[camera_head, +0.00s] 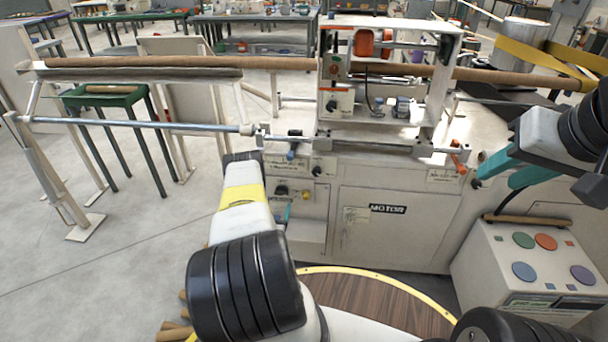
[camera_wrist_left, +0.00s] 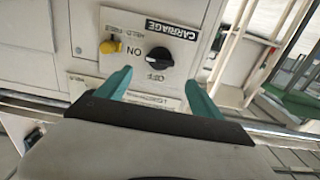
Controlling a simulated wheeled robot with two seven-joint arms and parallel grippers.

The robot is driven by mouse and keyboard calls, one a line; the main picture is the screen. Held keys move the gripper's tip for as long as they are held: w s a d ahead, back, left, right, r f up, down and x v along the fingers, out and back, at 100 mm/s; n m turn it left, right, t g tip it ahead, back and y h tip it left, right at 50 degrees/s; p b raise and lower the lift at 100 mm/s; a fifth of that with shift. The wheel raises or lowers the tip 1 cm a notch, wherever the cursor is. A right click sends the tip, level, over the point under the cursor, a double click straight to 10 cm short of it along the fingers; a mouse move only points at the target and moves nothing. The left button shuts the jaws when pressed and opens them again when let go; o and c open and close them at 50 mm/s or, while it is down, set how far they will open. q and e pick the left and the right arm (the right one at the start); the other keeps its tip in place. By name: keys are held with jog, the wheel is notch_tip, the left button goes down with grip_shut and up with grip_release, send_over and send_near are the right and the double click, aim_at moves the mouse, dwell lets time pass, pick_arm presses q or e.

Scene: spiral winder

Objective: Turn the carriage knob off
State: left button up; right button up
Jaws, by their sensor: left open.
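The black carriage knob (camera_wrist_left: 160,60) is on a pale panel in the left wrist view, under a CARRIAGE label, with ON and OFF lettering beside it. The view is turned, and I cannot clearly read where the knob points. The knob also shows small in the head view (camera_head: 282,190). My left gripper (camera_wrist_left: 158,92) is open, its two teal fingers apart, facing the knob without visible contact. In the head view, my left wrist mostly hides this gripper. My right gripper (camera_head: 505,170) is at the right, with teal fingers apart, away from the knob.
A yellow button (camera_wrist_left: 110,47) sits beside the knob. Another knob (camera_head: 317,171) is on the panel above. A metal rod (camera_head: 140,124) runs along the machine front. A control box (camera_head: 535,265) with coloured round buttons stands at the right.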

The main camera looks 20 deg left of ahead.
aim_at(281, 194)
pick_arm(q)
jog(key=x, duration=0.7)
jog(key=shift+w+f, duration=0.2)
jog(key=shift+c, duration=0.5)
jog(key=c, duration=1.3)
